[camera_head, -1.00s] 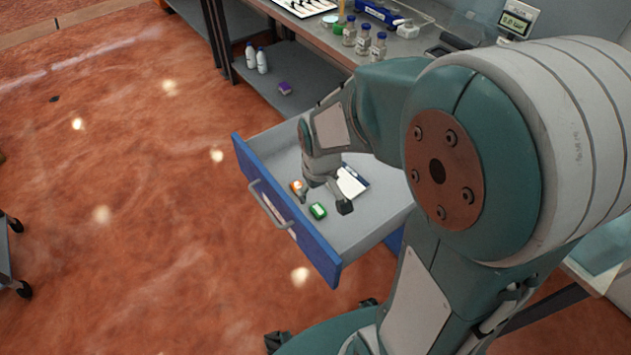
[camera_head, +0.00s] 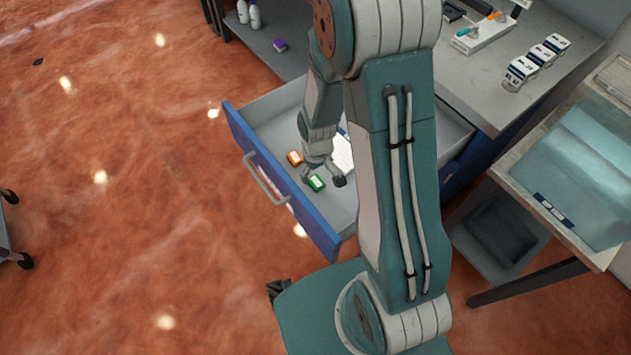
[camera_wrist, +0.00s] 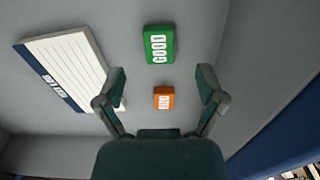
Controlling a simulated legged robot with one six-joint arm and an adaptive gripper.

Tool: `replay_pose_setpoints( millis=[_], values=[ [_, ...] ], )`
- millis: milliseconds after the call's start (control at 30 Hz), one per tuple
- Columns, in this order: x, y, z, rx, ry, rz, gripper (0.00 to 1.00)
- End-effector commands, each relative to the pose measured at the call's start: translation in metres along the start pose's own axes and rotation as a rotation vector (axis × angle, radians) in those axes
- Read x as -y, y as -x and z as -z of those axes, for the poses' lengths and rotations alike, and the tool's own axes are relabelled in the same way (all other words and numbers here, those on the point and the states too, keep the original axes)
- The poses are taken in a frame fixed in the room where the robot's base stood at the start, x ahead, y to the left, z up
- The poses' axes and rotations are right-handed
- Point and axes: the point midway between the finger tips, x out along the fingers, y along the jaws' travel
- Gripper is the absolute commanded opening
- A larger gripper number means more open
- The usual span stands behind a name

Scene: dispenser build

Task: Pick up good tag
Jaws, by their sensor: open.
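The good tag is a small green block marked "GOOD" (camera_wrist: 159,44). It lies flat on the drawer floor and also shows in the head view (camera_head: 316,183). A smaller orange tag (camera_wrist: 164,98) lies beside it, its word upside down or hard to read; it shows in the head view too (camera_head: 294,158). My gripper (camera_wrist: 162,82) is open and empty above the drawer floor. In the wrist view the orange tag sits between the fingers, and the green tag lies past the fingertips. In the head view my gripper (camera_head: 322,177) is close to the green tag.
The open drawer has a blue front (camera_head: 280,188) with a grey handle. A white lined card or pad (camera_wrist: 66,68) lies in the drawer beside the tags. A bench (camera_head: 480,92) stands behind, and a side table (camera_head: 500,175) is at right. Open floor lies left.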

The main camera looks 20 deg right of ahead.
Motion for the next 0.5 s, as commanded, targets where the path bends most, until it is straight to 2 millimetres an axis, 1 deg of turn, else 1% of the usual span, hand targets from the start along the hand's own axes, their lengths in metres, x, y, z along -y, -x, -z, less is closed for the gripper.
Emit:
replay_pose_setpoints(
  millis=[200,300,400,500],
  values=[
    [0.001,-0.029,0.004,0.005,0.001,-0.001,0.89],
    [0.001,-0.041,0.004,0.004,0.001,-0.001,0.89],
    [0.001,-0.048,0.004,0.003,0.001,-0.001,0.89],
    [0.001,-0.049,0.004,0.001,0.001,-0.002,0.89]
  ],
)
